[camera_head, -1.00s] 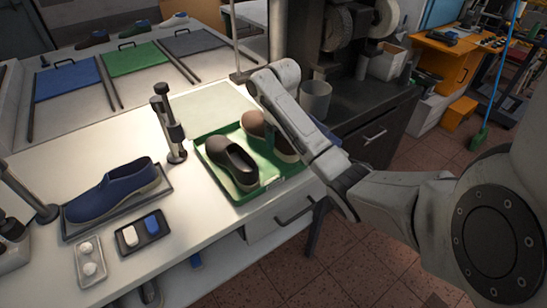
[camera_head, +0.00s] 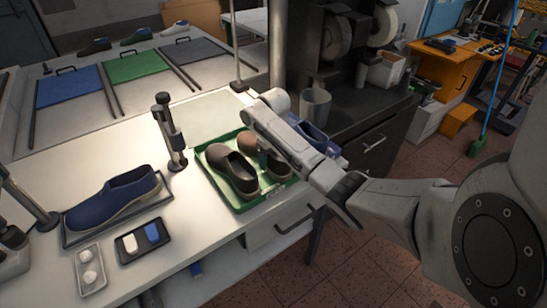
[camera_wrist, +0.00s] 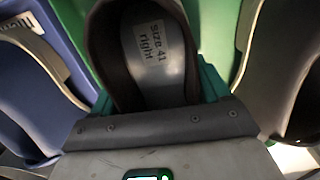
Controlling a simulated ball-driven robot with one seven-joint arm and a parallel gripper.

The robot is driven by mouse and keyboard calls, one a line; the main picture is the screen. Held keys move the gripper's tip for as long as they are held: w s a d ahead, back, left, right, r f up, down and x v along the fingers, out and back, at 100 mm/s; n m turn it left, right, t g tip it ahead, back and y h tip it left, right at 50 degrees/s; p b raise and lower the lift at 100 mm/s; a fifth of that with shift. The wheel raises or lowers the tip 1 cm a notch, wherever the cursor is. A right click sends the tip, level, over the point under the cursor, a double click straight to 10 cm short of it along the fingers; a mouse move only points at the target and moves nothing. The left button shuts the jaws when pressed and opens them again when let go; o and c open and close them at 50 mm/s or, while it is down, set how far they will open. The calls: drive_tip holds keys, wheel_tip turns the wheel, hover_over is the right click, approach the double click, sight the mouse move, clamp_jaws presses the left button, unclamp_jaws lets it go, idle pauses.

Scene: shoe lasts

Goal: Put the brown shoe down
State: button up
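The brown shoe (camera_head: 247,141) is partly hidden behind my forearm and gripper in the head view. It is at the right part of the green tray (camera_head: 243,206), beside a dark brown shoe (camera_head: 225,160). In the wrist view the shoe's open heel and insole (camera_wrist: 158,65), labelled "Size 41 right", sit between the teal fingers of my gripper (camera_wrist: 155,95). The fingers appear to press its two sides. Green tray surface shows around it. I cannot tell whether its sole touches the tray.
A blue shoe (camera_wrist: 40,75) is close on the left in the wrist view; the dark shoe (camera_wrist: 285,75) is close on the right. Another blue shoe (camera_head: 112,200) lies on a tray at left. A post stand (camera_head: 172,135) rises left of the green tray. A pale mat (camera_head: 208,116) lies clear behind.

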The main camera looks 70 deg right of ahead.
drive_tip(key=o, duration=0.4)
drive_tip(key=shift+r, duration=0.1)
drive_tip(key=shift+r+p, duration=1.7)
drive_tip(key=shift+r, duration=4.4)
